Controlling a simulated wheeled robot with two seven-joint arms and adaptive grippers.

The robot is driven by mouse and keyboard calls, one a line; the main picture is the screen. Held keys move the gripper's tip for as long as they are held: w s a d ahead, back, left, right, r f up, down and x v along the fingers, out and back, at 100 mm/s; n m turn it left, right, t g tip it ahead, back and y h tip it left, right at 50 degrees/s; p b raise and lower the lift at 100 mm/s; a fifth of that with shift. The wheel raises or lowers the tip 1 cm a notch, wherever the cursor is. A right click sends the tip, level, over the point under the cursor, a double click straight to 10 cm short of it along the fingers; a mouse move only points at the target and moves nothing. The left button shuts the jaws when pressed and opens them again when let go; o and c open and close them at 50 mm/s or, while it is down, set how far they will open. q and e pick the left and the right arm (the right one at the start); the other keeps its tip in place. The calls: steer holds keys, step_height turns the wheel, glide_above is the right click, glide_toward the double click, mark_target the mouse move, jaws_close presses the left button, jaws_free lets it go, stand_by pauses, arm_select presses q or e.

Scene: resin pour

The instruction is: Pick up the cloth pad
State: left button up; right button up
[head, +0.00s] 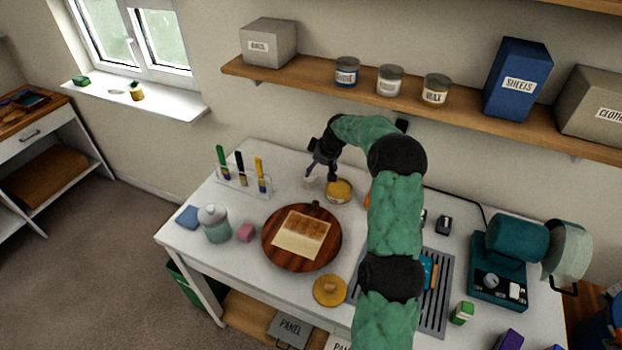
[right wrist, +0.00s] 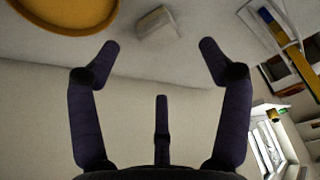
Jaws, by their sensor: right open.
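A small pale block (right wrist: 157,22), which looks like the cloth pad, lies on the white worktop just beyond my right fingertips in the right wrist view. In the head view a pale patch (head: 313,182) shows there, below the gripper and left of the round yellow-topped tin (head: 340,192). My right gripper (head: 320,174) reaches down at the back of the worktop. In the right wrist view its dark fingers (right wrist: 158,47) are spread, with nothing between them. The pad appears apart from the fingers. My left gripper is out of view.
The tin's yellow rim (right wrist: 65,20) is close on the left in the right wrist view. A rack of coloured tubes (head: 243,182) stands left of the gripper. A round wooden board (head: 272,248) lies in front. The shelf (head: 310,92) is above.

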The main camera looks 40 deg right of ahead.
mark_target(311, 177)
steer(key=x, duration=0.3)
steer(key=shift+d, duration=0.1)
steer(key=shift+w+b+x, duration=0.2)
steer(key=shift+b+x, duration=0.3)
steer(key=shift+x, duration=1.95)
steer(key=shift+r, duration=0.1)
steer(key=c, duration=1.2)
steer(key=shift+r, duration=0.1)
